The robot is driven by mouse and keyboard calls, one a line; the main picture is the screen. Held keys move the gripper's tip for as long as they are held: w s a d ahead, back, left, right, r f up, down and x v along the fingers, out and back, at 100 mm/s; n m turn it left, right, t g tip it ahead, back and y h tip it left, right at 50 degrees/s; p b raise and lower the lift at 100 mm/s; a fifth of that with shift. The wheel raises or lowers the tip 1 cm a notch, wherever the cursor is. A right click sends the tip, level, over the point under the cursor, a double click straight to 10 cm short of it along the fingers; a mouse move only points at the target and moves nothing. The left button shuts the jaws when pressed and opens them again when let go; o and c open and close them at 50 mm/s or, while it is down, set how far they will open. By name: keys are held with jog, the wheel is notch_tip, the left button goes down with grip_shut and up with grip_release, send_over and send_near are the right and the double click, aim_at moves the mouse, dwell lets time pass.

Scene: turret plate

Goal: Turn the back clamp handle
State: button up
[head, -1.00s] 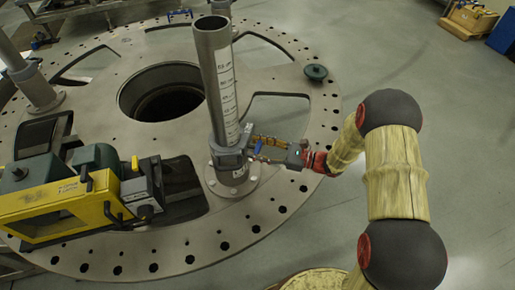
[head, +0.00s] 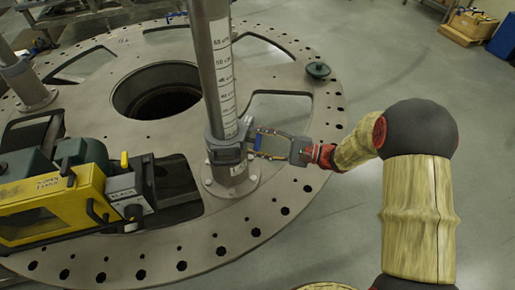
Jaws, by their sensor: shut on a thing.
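A clamp (head: 226,151) is fixed around the lower part of a tall grey post (head: 209,62) with a printed scale. The post stands upright on a round flange on the large turret plate (head: 262,222). My gripper (head: 254,142) reaches in from the right, level with the clamp. Its fingers are at the clamp's right side, shut on a small blue handle (head: 257,143) between them. The handle is partly hidden by the fingers, so its exact angle is hard to tell.
A yellow and grey machine (head: 52,205) sits on the plate at left. A second post (head: 25,82) stands at far left. A dark green knob (head: 318,70) is on the plate's right rim. The plate has a large central hole.

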jog(key=n+b, duration=0.1)
jog(key=b, duration=0.1)
jog(key=n+b, duration=0.3)
jog(key=shift+f+n+b, duration=0.3)
jog(key=shift+b, duration=0.1)
jog(key=n+b, duration=0.2)
jog(key=b, duration=0.2)
jog(key=shift+r+n, duration=0.15)
jog(key=shift+n, duration=0.25)
jog(key=o, duration=1.2)
jog(key=shift+r, duration=0.1)
jog(key=shift+c, duration=0.2)
jog(key=shift+d, duration=0.15)
jog(key=v, duration=1.1)
jog(key=shift+d, duration=0.35)
